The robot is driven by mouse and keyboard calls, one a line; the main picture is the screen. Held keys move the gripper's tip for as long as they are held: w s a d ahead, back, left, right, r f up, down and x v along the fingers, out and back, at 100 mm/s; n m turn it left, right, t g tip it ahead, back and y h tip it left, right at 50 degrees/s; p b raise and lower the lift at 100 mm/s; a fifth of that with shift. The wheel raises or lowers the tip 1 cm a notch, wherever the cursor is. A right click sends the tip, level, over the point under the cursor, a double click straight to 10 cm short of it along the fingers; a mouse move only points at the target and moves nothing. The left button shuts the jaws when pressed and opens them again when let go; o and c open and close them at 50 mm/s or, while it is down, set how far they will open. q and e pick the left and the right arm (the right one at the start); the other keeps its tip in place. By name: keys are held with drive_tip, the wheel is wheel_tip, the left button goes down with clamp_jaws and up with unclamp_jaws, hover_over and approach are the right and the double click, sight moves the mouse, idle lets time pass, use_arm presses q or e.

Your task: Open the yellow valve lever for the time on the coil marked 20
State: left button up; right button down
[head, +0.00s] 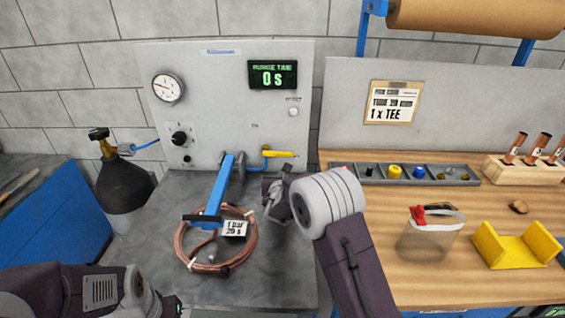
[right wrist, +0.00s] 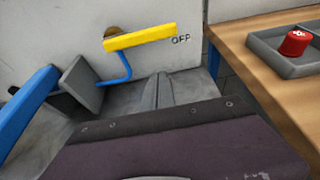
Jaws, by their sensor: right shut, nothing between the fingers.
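The yellow valve lever (head: 280,154) lies level on the grey panel (head: 215,100). In the right wrist view the yellow lever (right wrist: 140,38) points at an OFF mark, on a blue pipe. My right gripper (head: 274,188) is shut and empty, below the lever and apart from it; its fingertips (right wrist: 160,90) show in the wrist view. The copper coil (head: 190,257) lies on the bench with a white tag (head: 235,229), whose small print seems to read 1 bar, 20 s.
A blue clamp arm (head: 217,195) stands over the coil, left of my right gripper. A black gas bottle (head: 124,190) stands at left. On the wooden bench are a grey parts tray (head: 430,178), a clear red-topped container (head: 428,238) and a yellow cradle (head: 512,248).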

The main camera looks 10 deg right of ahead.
sight(278, 154)
drive_tip(key=x, duration=0.3)
drive_tip(key=shift+w+d+f, duration=0.1)
drive_tip(key=shift+w, duration=0.25)
wheel_tip(278, 154, up, 3)
drive_tip(key=shift+w+f+p, duration=0.1)
drive_tip(key=shift+w+p, duration=0.05)
drive_tip(key=shift+p, duration=0.7)
drive_tip(key=shift+r, duration=0.65)
drive_tip(key=shift+f, duration=0.1)
